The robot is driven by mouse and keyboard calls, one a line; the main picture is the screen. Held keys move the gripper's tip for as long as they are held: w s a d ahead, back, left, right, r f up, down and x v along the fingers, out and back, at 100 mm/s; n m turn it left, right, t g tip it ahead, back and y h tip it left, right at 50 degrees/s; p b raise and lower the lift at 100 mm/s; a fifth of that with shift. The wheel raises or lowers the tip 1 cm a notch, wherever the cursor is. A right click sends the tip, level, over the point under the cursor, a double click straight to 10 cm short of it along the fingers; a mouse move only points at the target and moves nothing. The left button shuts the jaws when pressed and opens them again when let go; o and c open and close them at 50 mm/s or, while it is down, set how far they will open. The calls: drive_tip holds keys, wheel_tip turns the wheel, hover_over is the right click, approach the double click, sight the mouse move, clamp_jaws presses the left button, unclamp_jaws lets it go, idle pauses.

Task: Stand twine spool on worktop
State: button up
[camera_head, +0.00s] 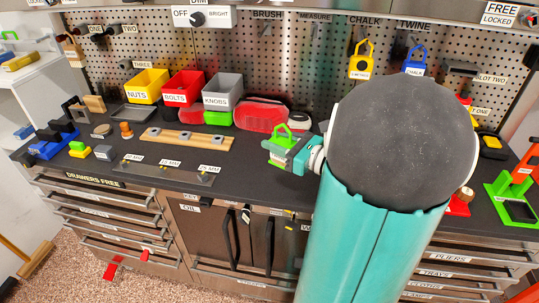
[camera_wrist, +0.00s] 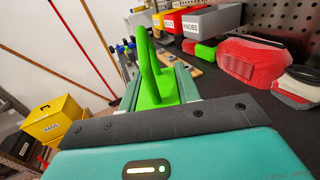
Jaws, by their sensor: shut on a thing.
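A green piece with a loop handle (camera_head: 283,133), which I take for the twine spool, is between the jaws of my gripper (camera_head: 288,150) over the middle of the worktop (camera_head: 240,168). In the wrist view, my gripper (camera_wrist: 158,82) is shut on the same green piece (camera_wrist: 160,92), with its loop sticking up above the fingers. The loop looks roughly upright. My fingers hide its lower part, and I cannot tell whether its base touches the worktop.
Yellow (camera_head: 147,84), red (camera_head: 184,90) and grey (camera_head: 223,91) bins stand along the back. The worktop's front edge is near. My arm hides much of the right side.

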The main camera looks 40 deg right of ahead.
drive_tip(key=w+d+f, duration=0.1)
drive_tip(key=w+f, duration=0.1)
drive_tip(key=w+d+f, duration=0.1)
drive_tip(key=w+f, duration=0.1)
drive_tip(key=w+d+f, duration=0.1)
drive_tip(key=w+f, duration=0.2)
drive_tip(key=shift+d+f, duration=0.1)
drive_tip(key=shift+d, duration=0.3)
drive_tip(key=shift+f, duration=1.6)
drive_tip(key=shift+f, duration=0.15)
drive_tip(key=o, duration=1.1)
drive_tip(key=shift+r, duration=0.2)
drive_tip(key=v, duration=1.2)
